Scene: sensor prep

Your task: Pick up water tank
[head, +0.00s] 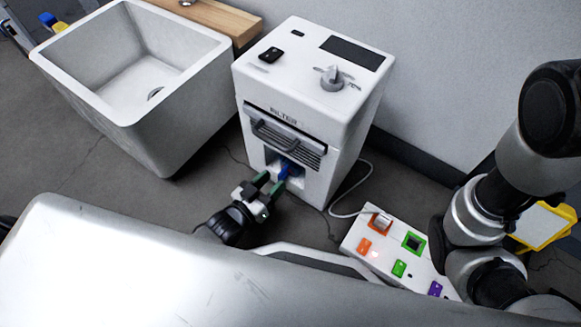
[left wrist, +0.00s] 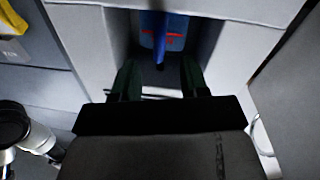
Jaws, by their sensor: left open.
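The water tank (head: 285,170) is a blue piece inside the recess at the lower front of the white machine (head: 313,85) marked FILTER. In the left wrist view the tank (left wrist: 163,32) shows blue with a red marking and a narrow blue handle toward me. My left gripper (head: 272,182) is at the mouth of the recess, its dark green fingers open, one on each side of the handle. In the left wrist view the fingers (left wrist: 158,82) stand apart, with the handle's end between their tips. My right arm shows at the right, but its gripper is out of view.
A white sink basin (head: 185,95) stands left of the machine, with a wooden board (head: 225,20) behind it. A white power strip (head: 350,243) with coloured switches lies at the machine's lower right, its cable beside the machine. A yellow-edged item (head: 541,225) is at the far right.

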